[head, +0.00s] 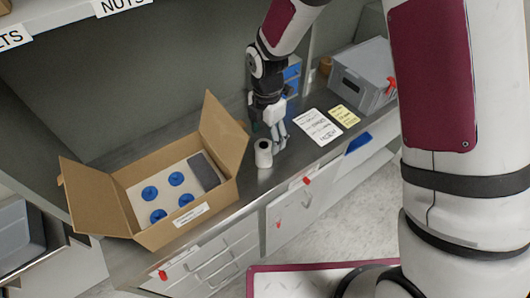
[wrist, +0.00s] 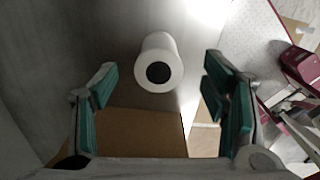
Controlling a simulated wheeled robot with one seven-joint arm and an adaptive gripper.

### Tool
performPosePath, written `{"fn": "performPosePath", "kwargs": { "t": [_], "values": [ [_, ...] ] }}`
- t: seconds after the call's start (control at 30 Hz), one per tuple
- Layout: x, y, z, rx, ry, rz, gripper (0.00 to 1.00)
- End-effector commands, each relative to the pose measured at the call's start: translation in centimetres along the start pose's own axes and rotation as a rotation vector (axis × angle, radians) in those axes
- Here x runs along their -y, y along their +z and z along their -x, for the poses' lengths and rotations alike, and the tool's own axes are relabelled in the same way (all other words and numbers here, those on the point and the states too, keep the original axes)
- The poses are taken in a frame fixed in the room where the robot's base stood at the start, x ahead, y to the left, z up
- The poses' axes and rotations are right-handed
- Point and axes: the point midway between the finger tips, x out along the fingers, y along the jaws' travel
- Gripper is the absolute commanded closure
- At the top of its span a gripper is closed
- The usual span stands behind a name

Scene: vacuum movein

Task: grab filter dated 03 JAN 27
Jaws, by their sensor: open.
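A white cylindrical filter (head: 263,153) with a dark hole in its top stands upright on the metal counter, just right of the cardboard box. In the wrist view the filter (wrist: 158,62) lies ahead of and between my open fingers, not touched by either. No date can be read on it in these frames. My gripper (head: 270,132) is above and just behind the filter in the head view. In the wrist view my gripper (wrist: 162,103) shows teal finger pads spread wide with nothing between them.
An open cardboard box (head: 112,228) with blue round parts in a pale insert stands left of the filter. White paper (head: 318,127), a yellow note (head: 343,115) and a grey bin (head: 362,75) lie to the right. Drawers are below the counter edge.

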Motion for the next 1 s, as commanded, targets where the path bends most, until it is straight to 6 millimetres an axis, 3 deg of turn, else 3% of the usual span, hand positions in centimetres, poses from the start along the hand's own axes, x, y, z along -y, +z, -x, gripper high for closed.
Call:
{"fn": "performPosePath", "kwargs": {
  "t": [0.27, 0.63, 0.97, 1.0],
  "values": [
    [0.0, -0.2, -1.8, 0.000, 0.000, -0.001, 0.32],
    [0.0, -0.7, -6.0, 0.000, -0.001, -0.001, 0.32],
    [-0.1, -0.6, -6.5, 0.001, 0.001, -0.001, 0.32],
    [-0.1, -0.6, -6.5, 0.001, 0.001, -0.001, 0.42]
  ]
}}
